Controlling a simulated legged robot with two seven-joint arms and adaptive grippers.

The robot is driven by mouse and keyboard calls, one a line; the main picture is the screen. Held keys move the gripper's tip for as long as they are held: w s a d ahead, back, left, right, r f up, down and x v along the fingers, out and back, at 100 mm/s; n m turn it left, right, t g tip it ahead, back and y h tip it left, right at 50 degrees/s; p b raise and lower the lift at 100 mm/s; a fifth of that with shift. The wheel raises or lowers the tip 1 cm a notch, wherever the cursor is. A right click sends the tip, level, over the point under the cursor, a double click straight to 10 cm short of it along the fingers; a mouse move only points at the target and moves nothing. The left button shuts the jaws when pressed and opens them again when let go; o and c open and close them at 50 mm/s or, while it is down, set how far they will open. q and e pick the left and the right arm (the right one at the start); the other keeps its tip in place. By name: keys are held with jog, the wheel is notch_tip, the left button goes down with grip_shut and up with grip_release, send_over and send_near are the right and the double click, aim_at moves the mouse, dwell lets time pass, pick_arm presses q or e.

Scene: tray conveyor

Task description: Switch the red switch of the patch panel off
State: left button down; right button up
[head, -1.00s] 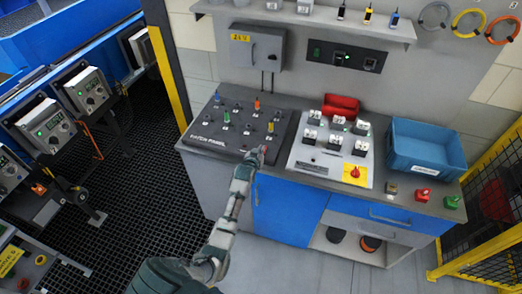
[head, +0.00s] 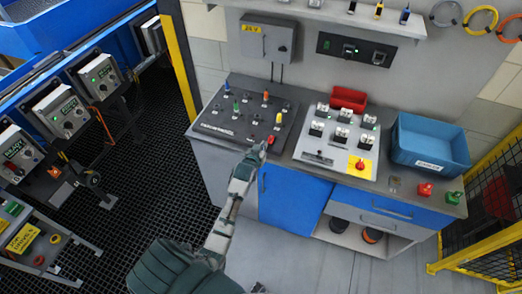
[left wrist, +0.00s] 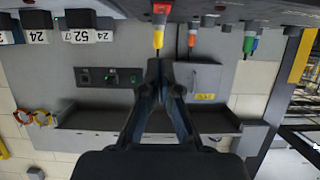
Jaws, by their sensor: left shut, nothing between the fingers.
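The patch panel (head: 212,115) is a dark sloped board on the left of the counter, with several coloured toggle switches. The red switch (head: 271,139) stands at its front right corner. It also shows in the left wrist view at the top edge (left wrist: 160,8), with the yellow switch (left wrist: 158,39) behind it. My left gripper (head: 260,148) is shut and empty, just in front of the red switch at the panel's front edge. In the wrist view its fingertips (left wrist: 162,66) are close together below the red switch. I cannot tell whether they touch it. My right gripper is not in view.
A light panel (head: 310,158) with white switches and a red knob (head: 360,163) stands just right. A red bin (head: 348,98) is behind it, a blue bin (head: 405,165) further right. An orange switch (head: 265,95) and a green one (head: 235,107) stand further back.

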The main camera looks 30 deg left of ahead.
pick_arm(q)
jog(key=s, duration=0.2)
jog(key=shift+s+d+r, duration=0.15)
jog(key=shift+s+d, duration=0.05)
jog(key=shift+s, duration=0.1)
dwell(0.3)
jog(key=s+d+f+m+g+h+b, duration=0.1)
jog(key=s+d+f+g, duration=0.15)
jog(key=f, duration=0.95)
jog(key=s+d+f+m+g+h+b, duration=0.1)
jog(key=s+d+f, duration=0.25)
jog(key=f, duration=0.85)
jog(key=s+d+f+g+b, duration=0.1)
jog(key=s+d+f+g, duration=0.25)
jog(key=s+f, duration=1.15)
jog(key=s+d+f+m+g, duration=0.1)
jog(key=s+f, duration=0.5)
jog(key=s, duration=0.4)
jog(key=s+d+f+m+g+b, duration=0.1)
jog(key=s+d+f+g, duration=0.1)
jog(key=s+f, duration=0.4)
jog(key=s+d+f+m+g+h+b, duration=0.1)
jog(key=s+f, duration=0.5)
jog(key=s, duration=1)
jog(key=shift+s+d+g, duration=0.2)
jog(key=shift+d+g, duration=0.15)
jog(key=shift+g, duration=0.35)
